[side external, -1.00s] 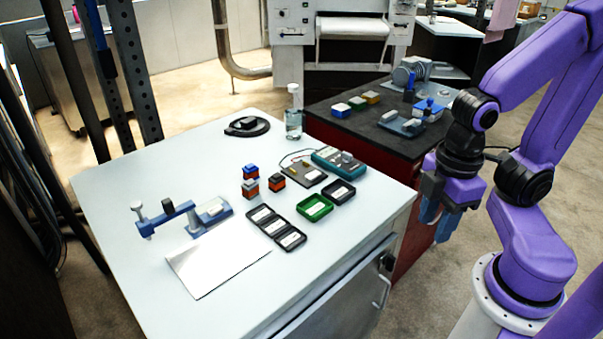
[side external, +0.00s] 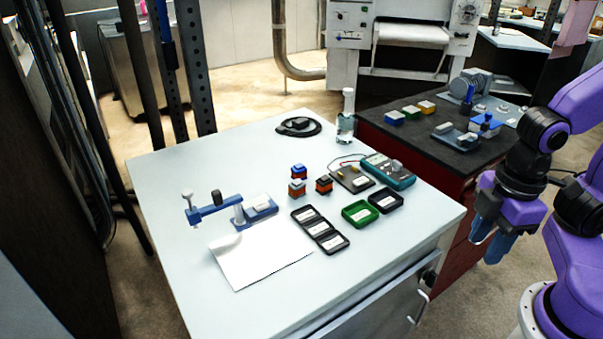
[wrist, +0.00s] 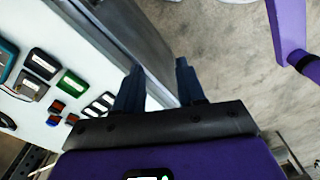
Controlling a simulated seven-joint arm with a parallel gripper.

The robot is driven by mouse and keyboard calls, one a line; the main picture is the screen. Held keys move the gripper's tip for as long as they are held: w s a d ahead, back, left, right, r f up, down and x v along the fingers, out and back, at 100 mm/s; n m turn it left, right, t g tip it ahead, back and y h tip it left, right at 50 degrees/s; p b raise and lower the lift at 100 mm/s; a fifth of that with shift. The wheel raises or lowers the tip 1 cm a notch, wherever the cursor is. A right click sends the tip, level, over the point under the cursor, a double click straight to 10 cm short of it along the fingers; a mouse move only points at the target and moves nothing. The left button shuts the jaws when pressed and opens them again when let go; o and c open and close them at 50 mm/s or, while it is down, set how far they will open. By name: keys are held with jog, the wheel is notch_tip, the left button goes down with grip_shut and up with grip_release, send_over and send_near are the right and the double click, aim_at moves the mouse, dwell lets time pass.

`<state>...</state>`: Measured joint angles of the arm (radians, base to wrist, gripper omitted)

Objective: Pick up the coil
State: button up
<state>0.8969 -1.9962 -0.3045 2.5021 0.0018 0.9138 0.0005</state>
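No single object is clearly marked as the coil. Small orange-and-black blocks stand on the white table: one alone (side external: 323,184), one with a grey top (side external: 297,188), and a blue-topped one (side external: 298,171) behind it. A black round disc or loop (side external: 298,126) lies at the table's back; I cannot tell whether any of these is the coil. My gripper (side external: 489,246) hangs beyond the table's right edge, pointing down, away from these objects. In the wrist view, its two blue fingers are apart with nothing between them (wrist: 160,70).
A dark bench (side external: 390,132) stands behind at right.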

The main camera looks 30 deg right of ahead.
dwell(0.3)
jog(key=o, duration=0.7)
jog(key=shift+c, duration=0.2)
jog(key=w+a+r+m, duration=0.1)
jog(key=w+a+m, duration=0.15)
jog(key=w, duration=0.35)
jog(key=w+a+r+m, duration=0.1)
jog(key=w+a, duration=0.3)
jog(key=w, duration=0.3)
jog(key=m+t, duration=0.4)
jog(key=m, duration=0.6)
send_over(299, 166)
jog(key=s, duration=0.6)
notch_tip(299, 166, down, 4)
jog(key=r, duration=0.1)
jog(key=shift+h, duration=0.4)
jog(key=x, duration=1.7)
jog(key=shift+w+a, duration=0.1)
jog(key=shift+a, duration=0.1)
